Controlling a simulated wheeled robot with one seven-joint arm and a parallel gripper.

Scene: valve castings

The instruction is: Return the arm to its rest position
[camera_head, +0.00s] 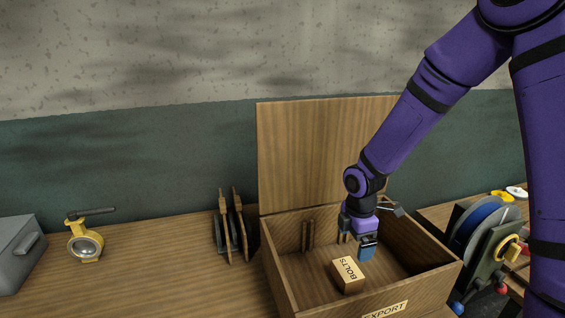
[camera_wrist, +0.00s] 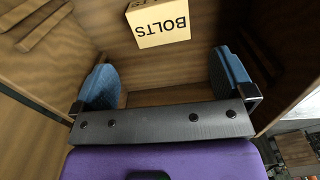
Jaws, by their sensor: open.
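My purple arm reaches down from the upper right in the head view. My gripper (camera_head: 357,236) is inside an open wooden crate marked EXPORT (camera_head: 283,284). In the wrist view my gripper (camera_wrist: 165,85) has its two blue fingers spread wide with nothing between them. A small box labelled BOLTS (camera_head: 347,275) lies on the crate floor, in front of and left of the gripper in the head view. The box also shows in the wrist view (camera_wrist: 158,24), beyond the fingertips and apart from them.
The crate's raised lid (camera_head: 310,150) stands behind it, and its walls surround my gripper. A yellow valve (camera_head: 86,245) and a grey case (camera_head: 15,255) stand at left. Wooden and metal pieces (camera_head: 230,232) stand beside the crate. A reel-like device (camera_head: 485,240) is at right.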

